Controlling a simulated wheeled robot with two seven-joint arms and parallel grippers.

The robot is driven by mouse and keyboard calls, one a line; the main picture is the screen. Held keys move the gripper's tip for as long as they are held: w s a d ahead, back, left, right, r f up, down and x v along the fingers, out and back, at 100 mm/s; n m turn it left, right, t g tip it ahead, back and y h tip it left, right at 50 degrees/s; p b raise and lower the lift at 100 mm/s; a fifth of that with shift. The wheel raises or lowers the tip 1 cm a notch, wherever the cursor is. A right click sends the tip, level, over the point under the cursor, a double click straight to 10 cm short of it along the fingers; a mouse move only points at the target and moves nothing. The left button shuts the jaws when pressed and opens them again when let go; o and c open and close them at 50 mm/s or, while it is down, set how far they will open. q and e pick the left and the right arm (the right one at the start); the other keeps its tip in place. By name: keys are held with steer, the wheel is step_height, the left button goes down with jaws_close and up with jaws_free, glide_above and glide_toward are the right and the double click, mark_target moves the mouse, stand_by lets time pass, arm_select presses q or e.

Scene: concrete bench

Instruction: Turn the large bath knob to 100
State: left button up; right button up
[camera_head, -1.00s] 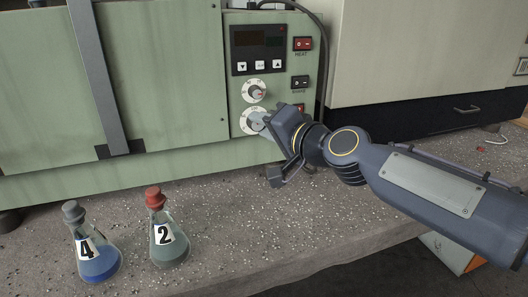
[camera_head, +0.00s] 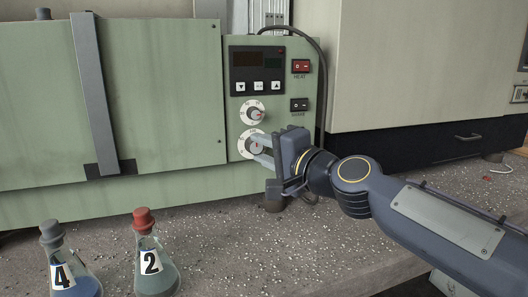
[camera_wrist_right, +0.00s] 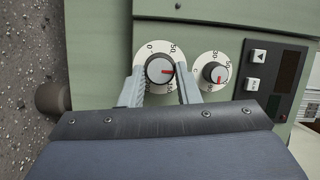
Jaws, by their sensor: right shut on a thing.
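The large bath knob (camera_head: 256,147) is the lower dial on the green bath's control panel, a grey cap on a white numbered scale. My left gripper is out of view.
A smaller knob (camera_head: 254,114) sits just above, close to one finger. Higher are a dark display with buttons (camera_head: 258,87), a red heat switch (camera_head: 301,66) and a black switch (camera_head: 299,105). Flasks marked 4 (camera_head: 73,272) and 2 (camera_head: 156,270) stand front left.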

steer(key=o, duration=1)
steer(key=b+v, duration=0.1)
steer(key=v, duration=0.6)
steer(key=shift+s+d, duration=0.25)
steer(key=shift+s, duration=0.1)
